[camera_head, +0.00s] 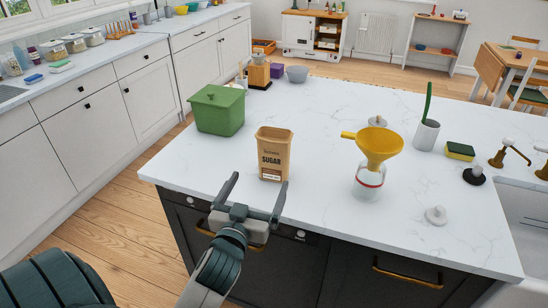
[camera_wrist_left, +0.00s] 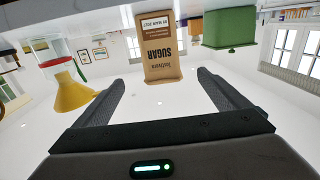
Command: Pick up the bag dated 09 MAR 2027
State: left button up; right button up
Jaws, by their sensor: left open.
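A brown paper sugar bag (camera_head: 273,153) stands upright on the white island worktop, near its front edge. Its label reads SUGAR, with a small date strip at its base. In the left wrist view, which is upside down, the bag (camera_wrist_left: 160,47) shows between the fingers and its strip appears to read 09 MAR 2027. My left gripper (camera_head: 252,196) is open and empty, in front of the bag and apart from it. My right gripper is in neither view.
A green lidded box (camera_head: 216,110) stands left of the bag. A yellow funnel (camera_head: 378,146) sits on a clear jar (camera_head: 369,182) to the right.

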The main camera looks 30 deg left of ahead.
aim_at(271, 157)
pick_arm(q)
jog(key=p+x, duration=0.3)
jog(key=x, duration=0.7)
jog(key=shift+w+a+f, duration=0.1)
jog(key=shift+w+a, duration=0.15)
jog(key=shift+w, duration=0.3)
jog(key=shift+w+a+p, duration=0.2)
jog(key=shift+w+p, duration=0.3)
jog(key=shift+w, duration=0.05)
jog(key=x, duration=0.1)
jog(key=p+x, duration=0.1)
jog(key=x, duration=0.1)
jog(key=shift+s+f, duration=0.1)
jog(key=shift+f, duration=0.2)
jog(key=shift+w+a+f, duration=0.1)
jog(key=shift+w+a, duration=0.1)
jog(key=shift+w, duration=0.35)
